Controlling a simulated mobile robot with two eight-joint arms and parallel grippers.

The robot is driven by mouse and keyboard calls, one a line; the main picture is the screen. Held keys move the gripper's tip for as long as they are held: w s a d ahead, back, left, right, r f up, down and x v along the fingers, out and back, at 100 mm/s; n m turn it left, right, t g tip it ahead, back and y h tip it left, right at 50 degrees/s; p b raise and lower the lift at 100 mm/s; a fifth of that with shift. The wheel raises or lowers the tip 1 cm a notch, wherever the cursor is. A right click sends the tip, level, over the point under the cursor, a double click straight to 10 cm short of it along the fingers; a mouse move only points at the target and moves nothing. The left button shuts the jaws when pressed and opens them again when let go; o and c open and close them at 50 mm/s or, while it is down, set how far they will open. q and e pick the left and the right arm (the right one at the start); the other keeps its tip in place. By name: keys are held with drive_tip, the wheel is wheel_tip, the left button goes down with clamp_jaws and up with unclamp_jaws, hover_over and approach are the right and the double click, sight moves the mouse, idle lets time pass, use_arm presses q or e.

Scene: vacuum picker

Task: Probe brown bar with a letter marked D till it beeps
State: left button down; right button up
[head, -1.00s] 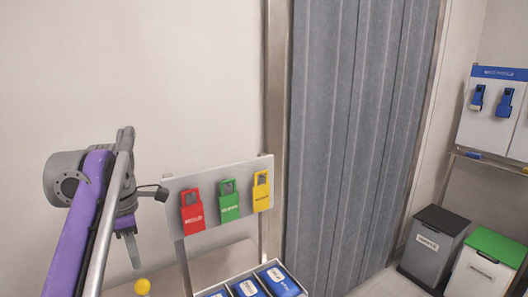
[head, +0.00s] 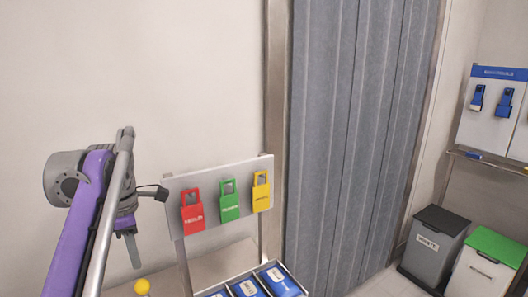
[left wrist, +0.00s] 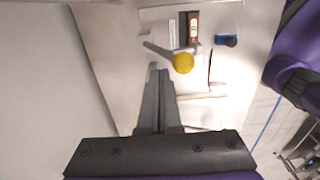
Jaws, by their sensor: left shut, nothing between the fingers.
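In the left wrist view a brown bar (left wrist: 194,18) with a pale label stands upright in the picture on a pale surface, beyond the fingertips. A letter on it is too small to read. A yellow ball (left wrist: 183,63) on a grey stick lies nearer, just below the bar in the picture; it also shows at the lower edge of the head view (head: 142,286). My left gripper (head: 137,265) points down beside the ball, and its fingers (left wrist: 155,68) are shut and empty, apart from the bar. My right gripper is in neither view.
A small blue item (left wrist: 228,41) lies right of the bar. In the head view a panel (head: 182,185) carries red, green and yellow tags, above a tray of blue packs (head: 247,289). A grey curtain (head: 345,140) and two bins (head: 437,240) stand to the right.

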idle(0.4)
use_arm(q)
drive_tip(key=shift+f+b, duration=0.7)
drive_tip(key=shift+f, duration=0.8)
drive_tip(key=shift+s+f, duration=0.1)
drive_tip(key=shift+f, duration=0.1)
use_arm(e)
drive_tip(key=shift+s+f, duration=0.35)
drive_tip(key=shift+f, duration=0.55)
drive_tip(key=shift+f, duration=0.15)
